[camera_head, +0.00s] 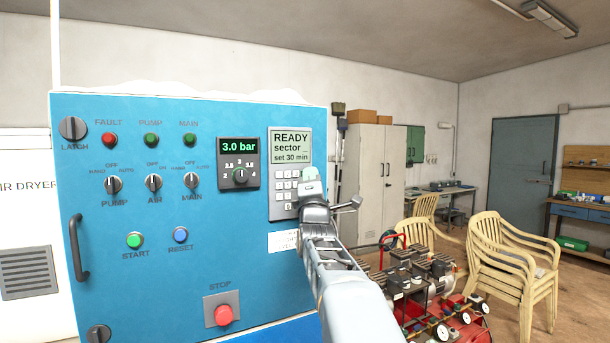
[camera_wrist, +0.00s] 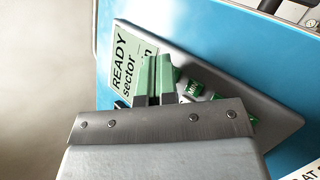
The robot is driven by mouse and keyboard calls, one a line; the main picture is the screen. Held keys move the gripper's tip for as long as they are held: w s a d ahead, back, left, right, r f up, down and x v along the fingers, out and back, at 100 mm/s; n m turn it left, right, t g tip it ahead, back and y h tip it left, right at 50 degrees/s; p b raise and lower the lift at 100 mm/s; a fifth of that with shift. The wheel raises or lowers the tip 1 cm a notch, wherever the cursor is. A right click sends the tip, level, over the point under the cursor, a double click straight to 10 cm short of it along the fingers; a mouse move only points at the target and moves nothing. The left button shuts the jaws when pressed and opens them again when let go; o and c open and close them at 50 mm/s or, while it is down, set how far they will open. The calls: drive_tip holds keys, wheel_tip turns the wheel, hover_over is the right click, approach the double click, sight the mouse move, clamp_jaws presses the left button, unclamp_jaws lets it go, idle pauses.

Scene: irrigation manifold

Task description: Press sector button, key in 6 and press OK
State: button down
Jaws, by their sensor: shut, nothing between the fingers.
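The controller panel (camera_head: 275,152) is a grey unit at the right of the blue cabinet front. Its display (camera_head: 291,147) reads READY, "sector _", "set 30 min". Below it is a keypad (camera_head: 282,187) of small pale keys, its right part hidden by my gripper. My gripper (camera_head: 311,180) is shut and empty, its fingertips at the upper right of the keypad. In the wrist view the green fingers (camera_wrist: 160,78) are together over the panel, just below the display (camera_wrist: 130,60). A few green keys (camera_wrist: 190,88) show beside them. I cannot tell whether the fingertips touch a key.
The blue cabinet (camera_head: 180,275) also carries a pressure unit (camera_head: 239,163) showing 3.0 bar, switches, lamps and a red STOP button (camera_head: 223,315). A red cart (camera_head: 440,305) with machinery and stacked chairs (camera_head: 510,255) stand at the right.

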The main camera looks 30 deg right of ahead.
drive_tip(key=shift+s+f, duration=0.1)
drive_tip(key=shift+s+b, duration=0.15)
drive_tip(key=shift+b, duration=0.25)
drive_tip(key=shift+s+a+b, duration=0.1)
drive_tip(key=shift+s+b, duration=0.3)
drive_tip(key=shift+s, duration=0.05)
drive_tip(key=a+f+b, duration=0.1)
drive_tip(key=b, duration=0.1)
drive_tip(key=a+f+b, duration=0.1)
drive_tip(key=shift+w+a+f+b, duration=0.15)
drive_tip(key=shift+f+b, duration=0.15)
drive_tip(key=shift+b, duration=0.05)
